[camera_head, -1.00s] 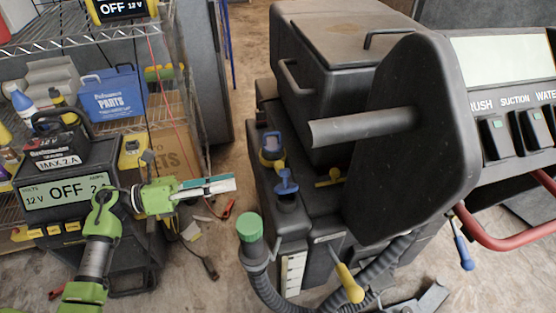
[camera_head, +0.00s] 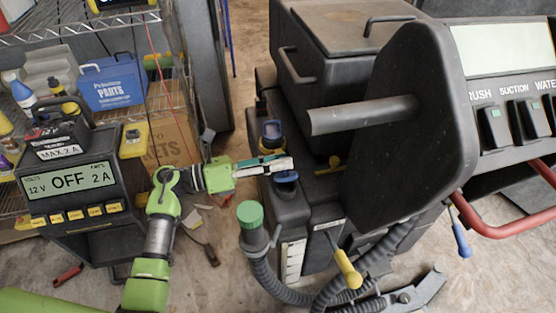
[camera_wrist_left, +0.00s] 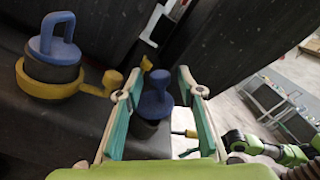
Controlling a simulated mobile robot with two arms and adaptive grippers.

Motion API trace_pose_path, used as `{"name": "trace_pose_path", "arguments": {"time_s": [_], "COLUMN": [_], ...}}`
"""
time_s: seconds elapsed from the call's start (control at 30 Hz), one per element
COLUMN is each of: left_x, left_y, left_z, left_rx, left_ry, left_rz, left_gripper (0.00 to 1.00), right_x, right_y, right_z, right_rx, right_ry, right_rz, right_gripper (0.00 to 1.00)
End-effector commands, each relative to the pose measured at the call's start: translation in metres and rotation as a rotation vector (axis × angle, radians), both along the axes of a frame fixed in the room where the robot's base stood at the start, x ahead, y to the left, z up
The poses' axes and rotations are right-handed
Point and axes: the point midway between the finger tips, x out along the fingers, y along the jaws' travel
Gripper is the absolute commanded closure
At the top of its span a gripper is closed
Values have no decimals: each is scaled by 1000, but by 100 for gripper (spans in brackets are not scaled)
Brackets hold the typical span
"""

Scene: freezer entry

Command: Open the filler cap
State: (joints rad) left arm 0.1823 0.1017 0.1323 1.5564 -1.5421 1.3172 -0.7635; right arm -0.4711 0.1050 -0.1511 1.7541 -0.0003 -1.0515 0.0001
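A blue T-handled cap (camera_head: 286,178) on a short black neck stands on the left shoulder of the dark machine, partly hidden by my left gripper (camera_head: 280,165). In the left wrist view this cap (camera_wrist_left: 156,95) stands between the two spread fingers of my left gripper (camera_wrist_left: 158,92), with a gap on each side. A second cap, blue with a loop handle and a yellow collar (camera_head: 271,135), sits just behind; it is large at the left of the wrist view (camera_wrist_left: 53,58). I cannot tell from the frames which cap is the filler cap.
A green-capped hose end (camera_head: 250,215) stands in front of the machine, with black corrugated hose beside it. A yellow-handled lever (camera_head: 348,270) is to its right. A battery charger (camera_head: 70,185) and wire shelving are at the left.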

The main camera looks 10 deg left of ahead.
Motion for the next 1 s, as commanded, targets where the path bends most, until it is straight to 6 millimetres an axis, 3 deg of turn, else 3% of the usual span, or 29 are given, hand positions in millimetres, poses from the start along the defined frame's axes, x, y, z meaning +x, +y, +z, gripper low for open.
{"name": "trace_pose_path", "arguments": {"time_s": [0.3, 0.43, 0.7, 1.0], "left_x": [1, 1, 3, 20], "left_y": [-2, -2, -1, 6], "left_z": [0, 0, 1, 3], "left_rx": [0, 0, -10, -113], "left_ry": [0, 0, 30, 288], "left_rz": [0, 0, -2, -2], "left_gripper": [68, 100, 100, 100], "right_x": [5, 5, 0, -27], "right_y": [1, 1, 1, -3], "right_z": [2, 2, 1, -47], "right_rx": [2, 2, 3, -2], "right_ry": [-9, -9, -5, 33], "right_rz": [0, 0, 0, 5], "right_gripper": [60, 60, 60, 60]}}
